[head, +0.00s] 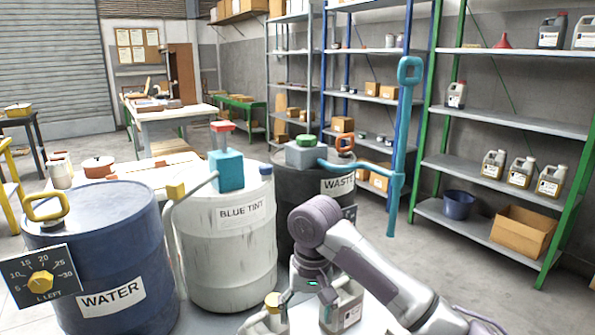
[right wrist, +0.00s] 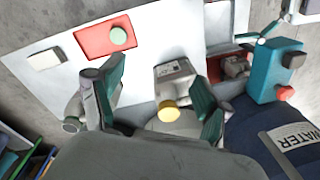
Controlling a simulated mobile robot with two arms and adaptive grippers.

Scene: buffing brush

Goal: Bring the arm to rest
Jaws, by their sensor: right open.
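My right arm comes in from the lower right in the head view. Its gripper (head: 312,285) hangs low in front of the blue tint drum (head: 225,245) and the dark waste drum (head: 300,205). In the right wrist view the two fingers of the gripper (right wrist: 160,78) are spread apart, with nothing gripped between them. A pale jug with a label (right wrist: 174,72) and a yellow cap (right wrist: 168,110) show beyond the gap. How far they are from the fingertips I cannot tell. My left gripper is in neither view.
A grey jug (head: 346,309) and a yellow-capped container (head: 272,308) stand close to the gripper. The blue water drum (head: 105,260) and a dial panel (head: 40,277) are at left. A red pad (right wrist: 95,42) lies on the white surface. Open floor lies before the shelves.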

